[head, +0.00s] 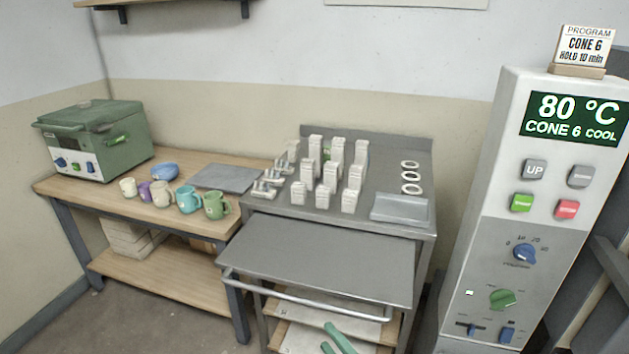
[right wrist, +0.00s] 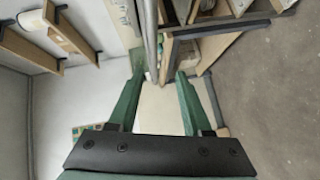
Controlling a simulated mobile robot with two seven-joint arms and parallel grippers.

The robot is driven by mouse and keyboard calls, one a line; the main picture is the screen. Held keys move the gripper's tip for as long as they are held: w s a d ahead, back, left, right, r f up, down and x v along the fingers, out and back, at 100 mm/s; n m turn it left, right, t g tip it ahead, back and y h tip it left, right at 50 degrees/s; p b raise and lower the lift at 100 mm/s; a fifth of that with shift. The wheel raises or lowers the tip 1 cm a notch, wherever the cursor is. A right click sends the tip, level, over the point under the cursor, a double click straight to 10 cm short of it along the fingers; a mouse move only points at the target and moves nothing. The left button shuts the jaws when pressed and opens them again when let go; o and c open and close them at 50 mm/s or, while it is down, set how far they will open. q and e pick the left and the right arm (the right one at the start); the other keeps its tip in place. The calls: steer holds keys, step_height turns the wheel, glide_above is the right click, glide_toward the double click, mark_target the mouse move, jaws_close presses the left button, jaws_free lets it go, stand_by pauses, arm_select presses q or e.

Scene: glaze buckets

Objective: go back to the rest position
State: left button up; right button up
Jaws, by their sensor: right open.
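My right gripper (head: 326,335) shows at the bottom edge of the head view, where its green fingers lie in front of the lower shelf of the grey metal cart. In the right wrist view the same gripper (right wrist: 160,78) has its two green fingers spread apart, with nothing between them. It is open and empty. The fingers point towards wooden and grey furniture at the top of that view. My left gripper is not in view.
The grey cart (head: 320,262) carries several white upright pieces. A wooden bench (head: 130,203) at left holds several mugs and a green kiln-like box (head: 95,140). A control panel (head: 540,200) reading 80 °C stands at right. Grey floor (right wrist: 275,100) is clear in the right wrist view.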

steer(key=s+d+f+m+g+h, duration=0.2)
steer(key=s+d+f+m, duration=0.4)
steer(key=s+m, duration=0.3)
steer(key=s+d+f+m+g+h, duration=0.3)
steer(key=s+d+f+m, duration=0.3)
steer(key=s+f+m, duration=0.3)
steer(key=s, duration=0.2)
steer(key=shift+s+d+m, duration=0.3)
steer(key=shift+d+m, duration=0.05)
steer(key=shift+m, duration=0.05)
